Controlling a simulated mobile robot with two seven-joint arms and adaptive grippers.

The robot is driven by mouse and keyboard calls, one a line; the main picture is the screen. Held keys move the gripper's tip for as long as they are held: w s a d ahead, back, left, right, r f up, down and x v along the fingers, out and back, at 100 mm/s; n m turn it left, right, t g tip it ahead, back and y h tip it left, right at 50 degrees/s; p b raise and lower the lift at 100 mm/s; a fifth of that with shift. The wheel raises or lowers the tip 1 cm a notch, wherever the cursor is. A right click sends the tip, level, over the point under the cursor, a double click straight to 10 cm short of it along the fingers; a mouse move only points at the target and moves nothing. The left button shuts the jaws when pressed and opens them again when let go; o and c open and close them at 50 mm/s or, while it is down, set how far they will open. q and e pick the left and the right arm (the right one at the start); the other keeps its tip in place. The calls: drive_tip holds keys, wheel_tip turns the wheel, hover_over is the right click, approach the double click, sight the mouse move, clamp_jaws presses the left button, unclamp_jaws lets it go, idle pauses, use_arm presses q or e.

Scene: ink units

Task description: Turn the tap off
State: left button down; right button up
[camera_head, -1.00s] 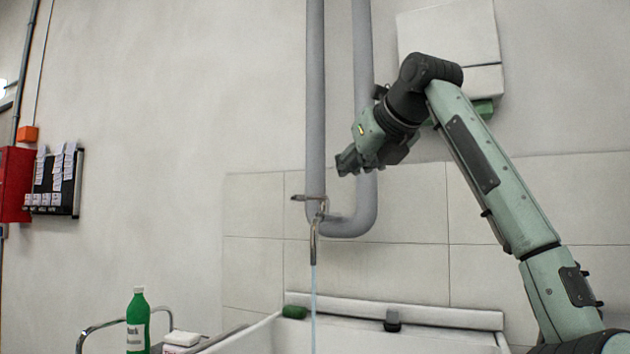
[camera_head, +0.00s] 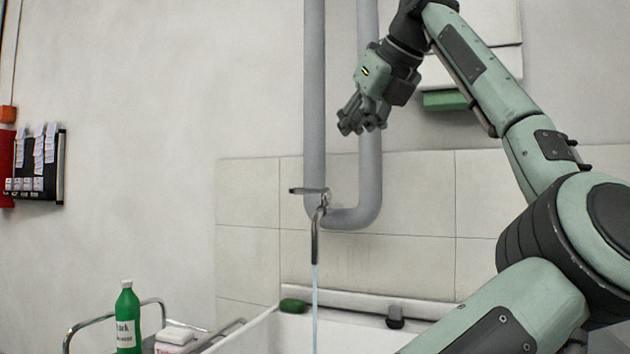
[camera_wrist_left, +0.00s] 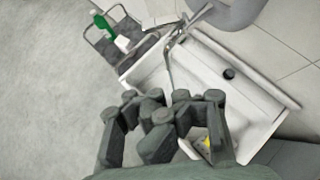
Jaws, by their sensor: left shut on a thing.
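The metal tap (camera_head: 316,228) is on the wall over the sink, below the grey pipes. Its flat lever (camera_head: 307,191) points left, roughly level. A thin bluish stream of water (camera_head: 315,300) falls from the spout. In the left wrist view the tap (camera_wrist_left: 172,55) shows beyond my fingers, over the white sink (camera_wrist_left: 150,72). My left gripper (camera_head: 360,118) is above and right of the tap, clear of it, fingers pointing down-left. In the left wrist view its fingers (camera_wrist_left: 165,115) are drawn together; what they hold cannot be made out. My right gripper is out of view.
Grey vertical pipes (camera_head: 314,90) join in a bend behind the tap, close to my left gripper. A trolley (camera_head: 72,335) with a green bottle (camera_head: 127,318) stands left of the sink. A green object (camera_head: 292,305) lies on the sink's back edge.

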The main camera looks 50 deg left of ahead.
sight(310, 191)
use_arm(q)
drive_tip(key=a+r+x, duration=0.2)
drive_tip(key=x, duration=1.1)
drive_tip(key=shift+w, duration=0.25)
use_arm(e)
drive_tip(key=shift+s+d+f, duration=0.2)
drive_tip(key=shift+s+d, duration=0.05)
